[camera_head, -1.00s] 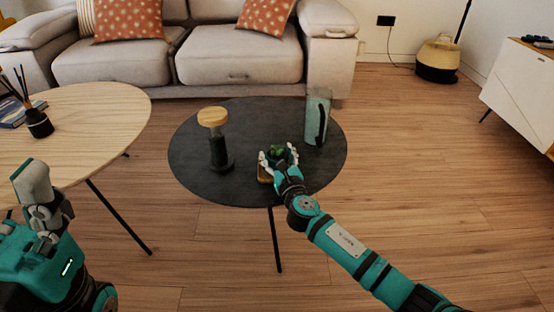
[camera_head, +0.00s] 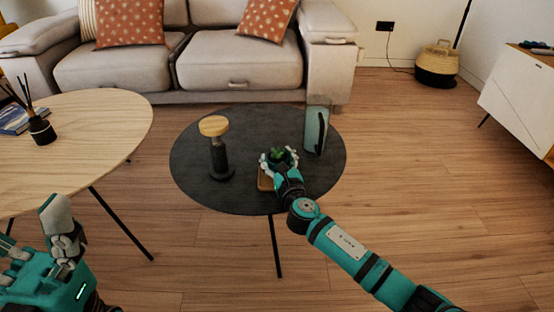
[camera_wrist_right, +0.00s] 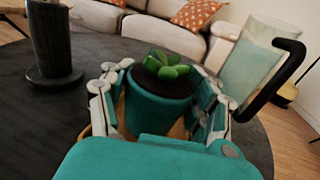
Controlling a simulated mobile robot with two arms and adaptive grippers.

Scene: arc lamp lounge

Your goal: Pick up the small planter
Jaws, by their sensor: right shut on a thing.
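The small planter is a teal pot with a green succulent and dark soil; it shows in the right wrist view (camera_wrist_right: 160,97), and the head view shows its succulent (camera_head: 278,153). My right gripper (camera_head: 279,160) is shut on it, with one finger on each side of the pot in the right wrist view (camera_wrist_right: 158,100). The planter is upright, over a small wooden board (camera_head: 265,182) on the dark round table (camera_head: 240,195). It appears slightly raised, but the hand hides its base. My left gripper (camera_head: 38,245) is at the lower left, fingers apart and empty.
A dark grinder-like object with a wooden top (camera_head: 217,150) stands left of the planter. A teal jug with a black handle (camera_head: 316,130) stands close on the right. A light wooden table (camera_head: 90,130) is at left, a sofa (camera_head: 235,60) behind.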

